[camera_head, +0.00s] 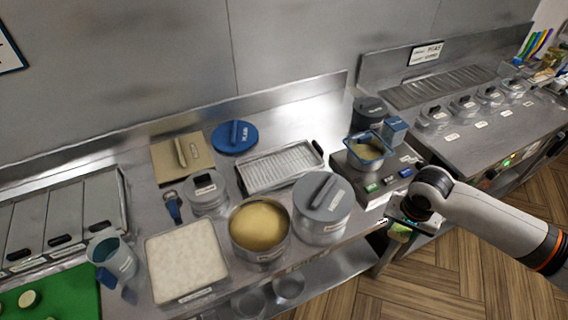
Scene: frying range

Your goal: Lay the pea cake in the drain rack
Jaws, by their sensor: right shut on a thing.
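My right gripper (402,222) is at the right, in front of the counter's front edge and below the small fryer. It is shut on a small yellow-green piece (401,233), which looks like the pea cake; the gripper and wrist hide much of it. The drain rack (281,167) is a shallow metal tray with a pale ribbed grid, at the back middle of the counter. It looks empty. The gripper is well to the right of the rack and nearer the front. My left gripper is not in view.
Between rack and gripper stand a grey-lidded pot (322,205) and a small fryer with a blue-rimmed basket (371,153). A pot of yellow contents (259,225) and a white-filled tray (187,262) are in front. A blue lid (234,138) lies behind the rack.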

